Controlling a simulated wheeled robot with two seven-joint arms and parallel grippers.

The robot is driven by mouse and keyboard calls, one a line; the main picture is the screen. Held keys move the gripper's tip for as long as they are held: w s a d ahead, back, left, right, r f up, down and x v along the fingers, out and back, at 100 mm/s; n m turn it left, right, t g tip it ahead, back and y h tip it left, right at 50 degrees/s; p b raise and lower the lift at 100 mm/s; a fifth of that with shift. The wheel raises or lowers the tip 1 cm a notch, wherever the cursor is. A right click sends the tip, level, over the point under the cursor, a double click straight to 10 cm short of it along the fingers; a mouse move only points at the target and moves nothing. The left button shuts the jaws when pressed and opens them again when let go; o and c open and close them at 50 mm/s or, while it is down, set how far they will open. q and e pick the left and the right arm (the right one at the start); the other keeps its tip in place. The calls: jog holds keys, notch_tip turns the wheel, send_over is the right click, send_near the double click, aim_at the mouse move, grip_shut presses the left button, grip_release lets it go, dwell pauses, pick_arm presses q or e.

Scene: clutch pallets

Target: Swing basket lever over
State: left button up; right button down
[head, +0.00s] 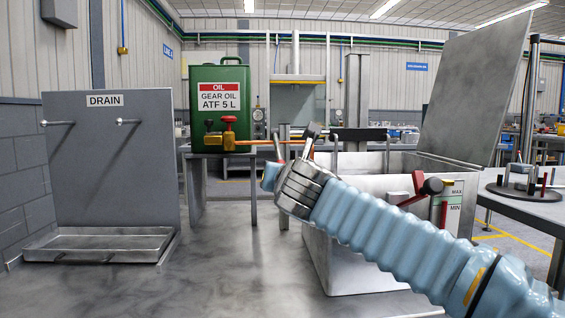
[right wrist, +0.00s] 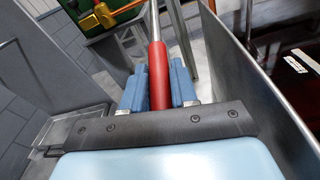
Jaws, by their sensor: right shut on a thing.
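My right gripper (right wrist: 158,85) is shut on a red lever handle (right wrist: 158,62), with one blue finger on each side of it. A bright metal rod runs on from the handle, away from the gripper. In the head view my right gripper (head: 290,165) is at the left end of the steel tank (head: 335,265), and the handle in it is mostly hidden. A dark bar on upright arms (head: 360,134), perhaps the basket's handle, stands above the tank opening. The basket itself is hidden. My left gripper is not in view.
The tank lid (head: 470,85) stands open at the right. A red lever with a dark ball (head: 432,186) is on the tank front beside the level gauge. A green oil can (head: 220,125) and a drain tray (head: 100,243) stand left. The bench front is clear.

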jog(key=shift+g, duration=0.9)
jog(key=r+p, duration=0.1)
jog(key=p, duration=0.1)
jog(key=r+p, duration=0.2)
jog(key=p, duration=0.1)
jog(key=r+p, duration=0.2)
jog(key=p, duration=0.1)
jog(key=shift+s, duration=0.3)
notch_tip(320, 180, up, 3)
jog(key=g+p, duration=0.1)
jog(key=p, duration=0.2)
jog(key=shift+d, duration=0.1)
jog(key=shift+r+g, duration=0.55)
jog(key=shift+g, duration=0.05)
jog(key=shift+r+g, duration=0.3)
jog(key=shift+r, duration=0.05)
